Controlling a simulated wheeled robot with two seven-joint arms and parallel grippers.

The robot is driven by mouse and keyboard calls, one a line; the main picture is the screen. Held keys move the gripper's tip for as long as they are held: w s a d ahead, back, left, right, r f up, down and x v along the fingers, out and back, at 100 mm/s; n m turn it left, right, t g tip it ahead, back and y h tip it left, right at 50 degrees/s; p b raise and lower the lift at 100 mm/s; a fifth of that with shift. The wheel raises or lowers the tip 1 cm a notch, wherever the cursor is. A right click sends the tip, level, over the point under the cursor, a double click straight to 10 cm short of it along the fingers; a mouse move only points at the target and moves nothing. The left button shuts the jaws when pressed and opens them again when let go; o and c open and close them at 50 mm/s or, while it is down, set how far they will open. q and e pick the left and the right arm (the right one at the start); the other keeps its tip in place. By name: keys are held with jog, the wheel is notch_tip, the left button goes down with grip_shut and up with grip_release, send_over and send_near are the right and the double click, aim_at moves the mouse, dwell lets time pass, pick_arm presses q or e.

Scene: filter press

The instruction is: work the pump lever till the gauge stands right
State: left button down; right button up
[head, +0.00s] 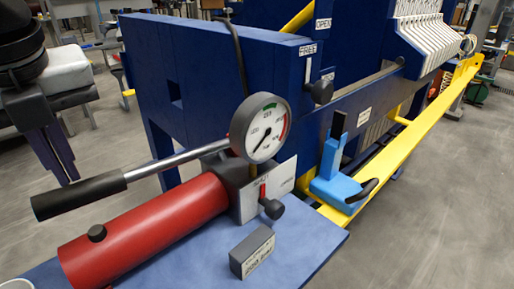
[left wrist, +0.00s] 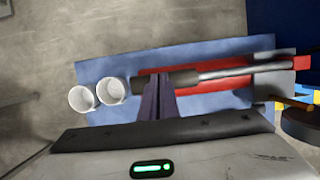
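The pump lever has a black grip (head: 78,195) and a metal rod running up right to the pump block. The grip also shows in the left wrist view (left wrist: 182,79). The round gauge (head: 264,130) has a green band at the top and a red one at the right; its needle points down left, outside the green. The red pump cylinder (head: 150,232) lies below the lever. My right gripper is not in view.
A grey label block (head: 252,251) stands on the blue bench (head: 310,236). A small dark-knobbed valve (head: 272,208) sits below the gauge. Two white cups (left wrist: 82,98) (left wrist: 112,90) stand near the grip's end. The blue press frame (head: 200,75) rises behind the pump.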

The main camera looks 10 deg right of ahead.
pick_arm(q)
notch_tip(320, 180, down, 2)
jog(key=shift+s+a+f+b, duration=0.1)
jog(key=shift+f+b, duration=0.05)
jog(key=shift+b, duration=0.4)
notch_tip(320, 180, up, 10)
jog(key=w+d+p, duration=0.1)
jog(key=p, duration=0.6)
jog(key=shift+d, duration=0.1)
